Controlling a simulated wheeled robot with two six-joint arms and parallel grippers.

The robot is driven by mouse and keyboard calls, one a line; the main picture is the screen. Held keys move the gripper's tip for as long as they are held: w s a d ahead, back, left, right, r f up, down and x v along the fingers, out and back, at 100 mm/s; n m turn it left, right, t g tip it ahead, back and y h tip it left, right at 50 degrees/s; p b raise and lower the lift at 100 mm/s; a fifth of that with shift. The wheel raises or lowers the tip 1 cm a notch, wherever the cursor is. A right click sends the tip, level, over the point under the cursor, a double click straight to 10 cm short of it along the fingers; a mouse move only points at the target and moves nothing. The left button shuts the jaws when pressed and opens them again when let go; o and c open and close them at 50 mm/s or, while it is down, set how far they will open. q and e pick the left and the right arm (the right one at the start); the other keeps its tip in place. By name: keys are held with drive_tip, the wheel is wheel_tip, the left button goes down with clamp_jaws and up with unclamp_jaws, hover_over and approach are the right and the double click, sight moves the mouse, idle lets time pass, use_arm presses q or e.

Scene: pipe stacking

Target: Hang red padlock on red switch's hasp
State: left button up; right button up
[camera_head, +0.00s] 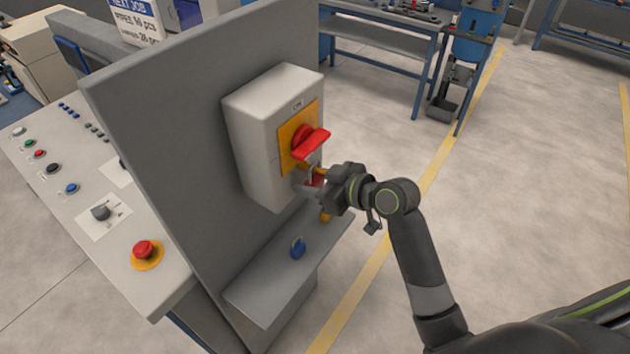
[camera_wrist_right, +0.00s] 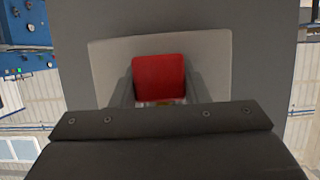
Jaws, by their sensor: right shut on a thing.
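The switch box (camera_head: 262,140) is pale grey and fixed to a grey upright panel. Its red switch handle (camera_head: 314,144) sits on a yellow plate (camera_head: 287,151). A small yellow hasp (camera_head: 314,169) sticks out below the handle. My right gripper (camera_head: 314,186) is shut on the red padlock (camera_head: 314,181), just below the hasp and in front of the box. In the right wrist view the red padlock (camera_wrist_right: 158,77) is between the two fingers. Whether the shackle passes through the hasp cannot be told. My left gripper is out of view.
A grey shelf (camera_head: 258,290) juts from the panel below the box. A blue padlock (camera_head: 297,249) and a yellow item (camera_head: 325,216) are on it. A control desk (camera_head: 115,225) stands left of the panel. Open floor lies to the right.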

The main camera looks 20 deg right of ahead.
drive_tip(key=o, duration=0.7)
drive_tip(key=shift+c, duration=0.2)
drive_tip(key=o, duration=0.4)
drive_tip(key=shift+w+d+f, duration=0.1)
drive_tip(key=shift+w+f, duration=0.05)
drive_tip(key=shift+f, duration=0.05)
drive_tip(key=shift+o, duration=0.2)
drive_tip(key=shift+s+r, duration=0.25)
drive_tip(key=shift+s, duration=0.2)
drive_tip(key=b+v, duration=0.2)
drive_tip(key=v, duration=1.4)
drive_tip(key=shift+d+r, duration=0.2)
drive_tip(key=shift+d, duration=0.25)
drive_tip(key=shift+s, duration=0.1)
